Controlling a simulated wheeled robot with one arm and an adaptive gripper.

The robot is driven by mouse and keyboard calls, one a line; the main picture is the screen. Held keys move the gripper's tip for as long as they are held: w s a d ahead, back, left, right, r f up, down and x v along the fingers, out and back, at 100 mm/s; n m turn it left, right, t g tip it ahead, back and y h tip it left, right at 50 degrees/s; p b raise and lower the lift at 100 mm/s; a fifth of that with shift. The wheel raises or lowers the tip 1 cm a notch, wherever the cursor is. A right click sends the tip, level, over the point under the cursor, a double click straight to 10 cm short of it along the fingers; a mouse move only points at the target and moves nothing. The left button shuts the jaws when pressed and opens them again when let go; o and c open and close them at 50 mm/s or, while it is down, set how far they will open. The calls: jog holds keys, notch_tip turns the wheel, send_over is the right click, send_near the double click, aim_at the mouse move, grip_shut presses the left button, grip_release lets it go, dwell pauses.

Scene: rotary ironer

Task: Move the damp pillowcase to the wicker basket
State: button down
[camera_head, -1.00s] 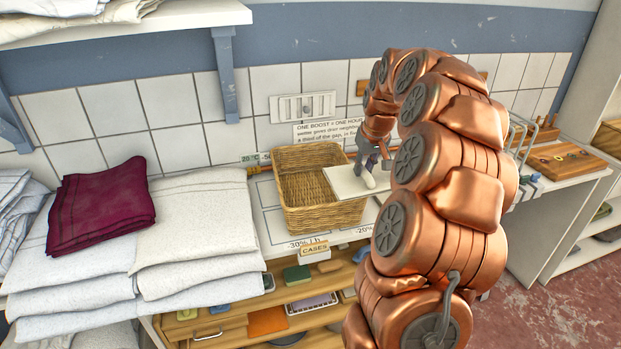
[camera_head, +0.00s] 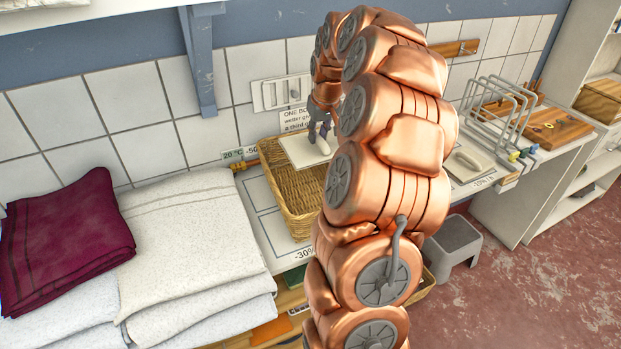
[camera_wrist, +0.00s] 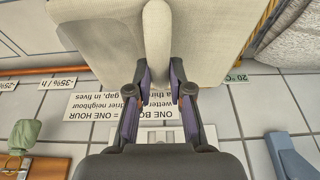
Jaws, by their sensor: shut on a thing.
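My gripper (camera_wrist: 159,92) is shut on the raised ridge of a flat, cream folded cloth, which looks like the pillowcase (camera_wrist: 100,38). My gripper also shows small in the head view (camera_head: 322,135).
Stacked white linens (camera_head: 190,235) and a maroon cloth (camera_head: 65,235) lie left of the basket. A similar cream piece (camera_head: 468,163) lies on the counter to the right, near a wire rack (camera_head: 500,105). A grey stool (camera_head: 453,243) stands on the floor. A shelf bracket (camera_head: 200,65) hangs above.

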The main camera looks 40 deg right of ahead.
notch_tip(320, 180, down, 4)
jog(key=shift+f, duration=0.25)
jog(key=c, duration=1)
grip_release()
jog(key=v, duration=1.2)
jog(key=shift+s, duration=0.1)
